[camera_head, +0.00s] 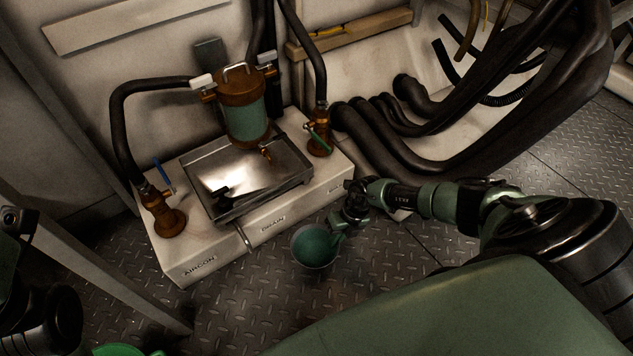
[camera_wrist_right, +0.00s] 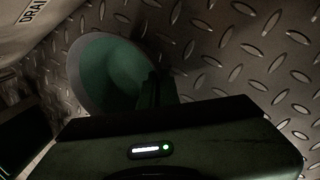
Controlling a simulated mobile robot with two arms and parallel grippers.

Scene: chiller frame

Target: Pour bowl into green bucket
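A bowl (camera_head: 316,246) with a green inside shows in the middle of the head view, in front of the white chiller box and above the metal floor. My right gripper (camera_head: 338,232) is at the bowl's right rim and looks shut on it. The bowl also shows in the right wrist view (camera_wrist_right: 112,75), with its rim at the gripper's finger (camera_wrist_right: 156,92). Whether there is liquid in the bowl I cannot tell. A bright green rim at the bottom left of the head view, probably the green bucket (camera_head: 122,350), is mostly cut off. My left gripper is not clearly seen.
The white chiller box (camera_head: 285,235) carries a shallow metal tray (camera_head: 245,207), a copper and green cylinder (camera_head: 243,108) and valves with black hoses. Thick black hoses (camera_head: 470,140) fill the back right. A grey frame post (camera_head: 95,265) crosses the left. Diamond-plate floor (camera_head: 395,270) lies open around the bowl.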

